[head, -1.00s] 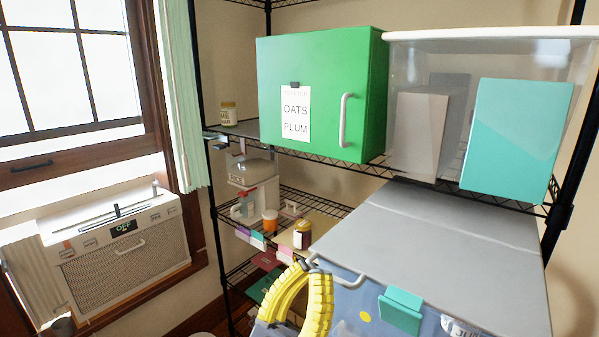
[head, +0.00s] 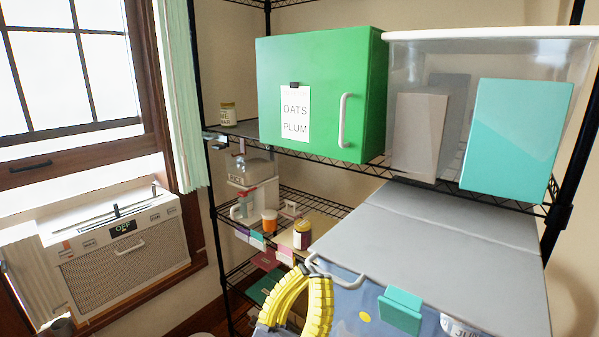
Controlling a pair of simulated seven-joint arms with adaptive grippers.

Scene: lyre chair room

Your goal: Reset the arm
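My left gripper (head: 302,273) shows at the bottom of the head view as two yellow, ribbed, curved fingers. They arch up and lean together at the top, near the grey handle (head: 338,274) of a clear bin with a grey lid (head: 455,235). The fingers overlap the bin's front left corner in the picture. I see nothing clearly held, and I cannot tell whether they touch the handle. The gripper's base is cut off by the frame. My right gripper is not in view.
A wire shelf holds a green cabinet (head: 325,95), a clear tub (head: 490,38) with boxes, and a small jar (head: 228,114). Lower shelves (head: 325,206) carry bottles and jars. An air conditioner (head: 120,245) sits in the window at left. The lid's top is clear.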

